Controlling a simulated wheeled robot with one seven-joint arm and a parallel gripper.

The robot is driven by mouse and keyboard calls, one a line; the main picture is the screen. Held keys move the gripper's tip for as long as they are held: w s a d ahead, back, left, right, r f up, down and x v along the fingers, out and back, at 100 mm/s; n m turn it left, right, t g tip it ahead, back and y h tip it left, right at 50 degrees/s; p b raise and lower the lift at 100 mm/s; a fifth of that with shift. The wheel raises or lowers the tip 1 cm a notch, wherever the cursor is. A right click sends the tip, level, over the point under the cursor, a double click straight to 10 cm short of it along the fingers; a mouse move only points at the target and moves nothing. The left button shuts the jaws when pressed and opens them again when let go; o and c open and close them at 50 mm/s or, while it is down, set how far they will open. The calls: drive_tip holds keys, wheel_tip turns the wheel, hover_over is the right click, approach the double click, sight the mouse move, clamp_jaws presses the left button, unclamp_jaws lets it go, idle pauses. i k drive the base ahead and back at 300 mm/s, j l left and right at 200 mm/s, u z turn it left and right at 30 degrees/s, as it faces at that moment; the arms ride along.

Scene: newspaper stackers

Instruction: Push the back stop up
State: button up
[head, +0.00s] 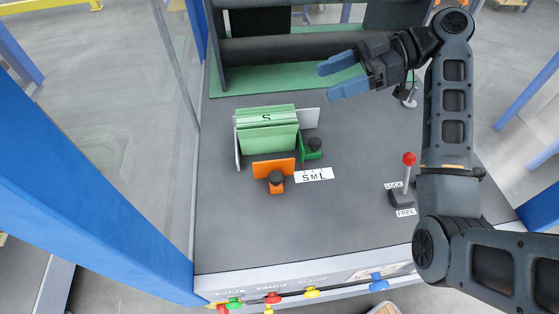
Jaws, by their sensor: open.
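A stack of green sheets (267,119), marked S on top, stands between pale side plates on the grey table. An orange stop (260,169) with a black knob stands at its near side, apparently the back stop. A green stop (312,154) with a black knob sits at the right of the stack, by a white S M L label (314,175). My gripper (329,80) is open and empty, with blue fingers pointing left. It hangs above the table, beyond and to the right of the stack, apart from both stops.
A red-knobbed lever (409,158) stands at right between LOCK and FREE labels. Dark rollers (280,50) and a green strip lie at the back. Blue posts flank the table (300,232). Its near middle is clear. Coloured buttons (272,298) line the front edge.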

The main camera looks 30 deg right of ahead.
sight(275, 170)
drive_tip(key=j+u, duration=0.25)
drive_tip(key=u, duration=0.2)
drive_tip(key=j+u, duration=0.3)
drive_tip(key=u, duration=0.15)
drive_tip(key=k+j, duration=0.05)
